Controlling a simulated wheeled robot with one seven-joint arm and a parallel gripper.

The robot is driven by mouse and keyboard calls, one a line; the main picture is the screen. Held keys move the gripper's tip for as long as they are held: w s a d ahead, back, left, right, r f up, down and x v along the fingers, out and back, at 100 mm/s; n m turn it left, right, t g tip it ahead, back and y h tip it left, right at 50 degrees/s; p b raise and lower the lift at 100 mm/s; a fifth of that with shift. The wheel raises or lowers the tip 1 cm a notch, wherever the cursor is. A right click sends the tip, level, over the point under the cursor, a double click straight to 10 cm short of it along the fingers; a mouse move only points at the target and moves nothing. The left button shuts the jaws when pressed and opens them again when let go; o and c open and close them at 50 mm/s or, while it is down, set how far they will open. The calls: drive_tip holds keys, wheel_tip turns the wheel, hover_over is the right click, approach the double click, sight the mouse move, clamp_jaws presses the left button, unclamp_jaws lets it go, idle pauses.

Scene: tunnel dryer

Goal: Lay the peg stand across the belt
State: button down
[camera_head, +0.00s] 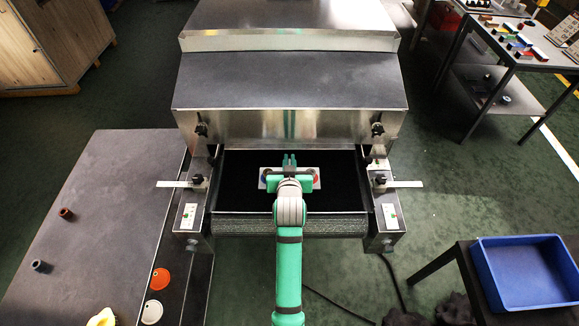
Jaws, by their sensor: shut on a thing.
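The dryer's black belt (240,196) runs out from under the metal hood (290,80), between two side rails. My teal gripper (289,161) is over the middle of the belt, reaching in from the front. It is shut on the peg stand (317,171), a pale, flat piece with its long side across the belt. A red spot shows at its right end and a blue one at its left end. My gripper and wrist hide its middle. I cannot tell whether the stand touches the belt or is held just above it.
Metal side units with knobs (380,180) flank the belt. A grey table (100,220) at left bears two small cups and a pale yellow thing. A blue tray (525,300) stands front right. A cluttered table (540,60) stands back right. The belt around the stand is clear.

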drive_tip(key=shift+w+f, duration=0.15)
drive_tip(key=shift+f, duration=1.45)
drive_tip(key=shift+f, duration=0.1)
drive_tip(key=c, duration=1.9)
unclamp_jaws()
drive_tip(key=shift+f, duration=0.1)
